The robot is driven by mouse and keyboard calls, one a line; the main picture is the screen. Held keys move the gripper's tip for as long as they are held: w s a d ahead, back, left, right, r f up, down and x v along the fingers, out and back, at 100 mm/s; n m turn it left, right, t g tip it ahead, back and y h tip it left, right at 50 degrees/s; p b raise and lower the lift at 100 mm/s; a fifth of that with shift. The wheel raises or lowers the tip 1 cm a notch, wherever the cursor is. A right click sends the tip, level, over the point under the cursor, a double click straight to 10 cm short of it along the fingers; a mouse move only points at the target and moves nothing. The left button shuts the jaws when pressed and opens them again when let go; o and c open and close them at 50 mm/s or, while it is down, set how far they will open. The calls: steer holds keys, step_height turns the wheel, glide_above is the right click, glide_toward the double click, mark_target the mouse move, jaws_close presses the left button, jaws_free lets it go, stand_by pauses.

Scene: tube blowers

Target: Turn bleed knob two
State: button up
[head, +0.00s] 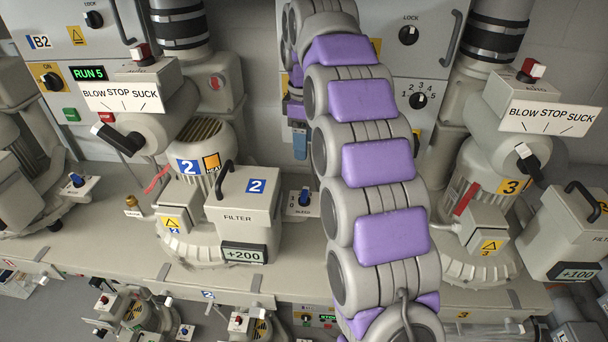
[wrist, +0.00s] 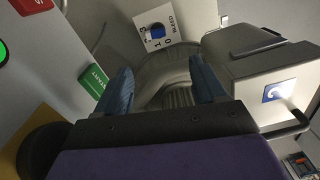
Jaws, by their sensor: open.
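Bleed knob two (head: 304,197) is a small blue knob on a white plate marked BLEED, right of the filter box numbered 2 (head: 244,212). In the wrist view the knob (wrist: 157,31) and its scale plate show near the top, beyond the fingertips. My gripper (wrist: 163,82) is open, with two blue fingers apart and nothing held between them. In the head view the gripper (head: 299,142) is mostly hidden behind my arm; a blue finger shows above the knob plate. The gripper appears apart from the knob.
A green START button (wrist: 93,80) is beside the left finger. The filter box (wrist: 262,92) stands at the right of the wrist view. Blower two (head: 196,215) is to the left in the head view. Another blue knob (head: 77,181) is farther left.

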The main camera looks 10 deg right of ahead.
steer(key=w+r, duration=0.1)
steer(key=b, duration=0.7)
glide_above(304, 191)
steer(key=shift+n, duration=0.3)
step_height(304, 191, down, 10)
steer(key=shift+s+r, duration=0.1)
steer(key=shift+r, duration=0.1)
steer(key=shift+f+p, duration=0.45)
steer(key=shift+f, duration=3.55)
